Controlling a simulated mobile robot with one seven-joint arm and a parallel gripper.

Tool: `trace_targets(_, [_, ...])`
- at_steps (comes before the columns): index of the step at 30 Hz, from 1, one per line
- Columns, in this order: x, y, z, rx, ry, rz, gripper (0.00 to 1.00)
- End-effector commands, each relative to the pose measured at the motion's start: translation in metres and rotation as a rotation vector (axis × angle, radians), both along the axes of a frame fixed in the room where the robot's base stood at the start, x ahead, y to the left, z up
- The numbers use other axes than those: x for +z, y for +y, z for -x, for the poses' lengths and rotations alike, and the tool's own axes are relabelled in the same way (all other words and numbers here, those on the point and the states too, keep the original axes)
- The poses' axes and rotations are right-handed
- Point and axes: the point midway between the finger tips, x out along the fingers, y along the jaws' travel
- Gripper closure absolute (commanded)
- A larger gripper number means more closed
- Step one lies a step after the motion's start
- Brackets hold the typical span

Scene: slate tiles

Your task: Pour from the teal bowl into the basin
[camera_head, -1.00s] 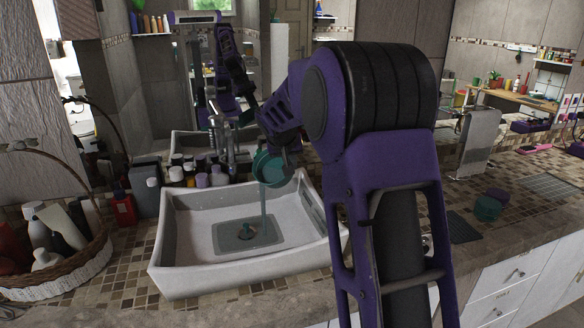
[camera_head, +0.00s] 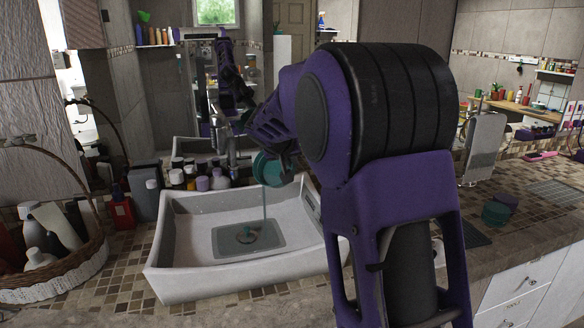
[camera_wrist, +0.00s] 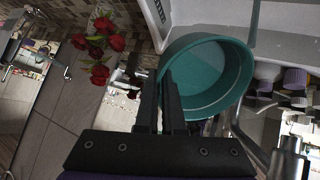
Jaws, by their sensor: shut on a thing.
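The teal bowl (camera_head: 268,169) is tilted on its side above the back of the white basin (camera_head: 163,232). A thin stream runs from the bowl down into the basin, where shallow liquid (camera_head: 248,238) lies around the drain. In the wrist view the teal bowl (camera_wrist: 222,72) shows its open inside, with a little liquid against the wall. My gripper (camera_wrist: 168,88) is shut on the bowl's rim. In the head view my gripper (camera_head: 287,160) is partly hidden behind my arm.
A chrome faucet (camera_head: 229,145) rises behind the basin, close to the bowl. Several bottles (camera_head: 190,180) stand behind the basin's left side. A wicker basket (camera_head: 68,270) of bottles stands at left. Red flowers (camera_wrist: 100,47) show in the wrist view.

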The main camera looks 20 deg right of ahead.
Motion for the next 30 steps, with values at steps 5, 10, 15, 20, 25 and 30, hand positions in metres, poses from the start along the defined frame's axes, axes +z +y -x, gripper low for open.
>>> trace_targets(5, [-0.0011, 0.0009, 0.0008, 0.000, -0.016, 0.015, 1.00])
trace_targets(10, [-0.0007, 0.0017, 0.0015, 0.001, -0.029, 0.029, 1.00])
trace_targets(15, [0.0003, 0.0029, 0.0024, 0.001, -0.044, 0.042, 1.00])
trace_targets(20, [0.0008, 0.0037, 0.0034, 0.001, -0.057, 0.056, 1.00])
trace_targets(25, [0.0013, 0.0045, 0.0042, 0.000, -0.071, 0.072, 1.00])
trace_targets(30, [0.0023, 0.0053, 0.0050, 0.000, -0.086, 0.086, 1.00])
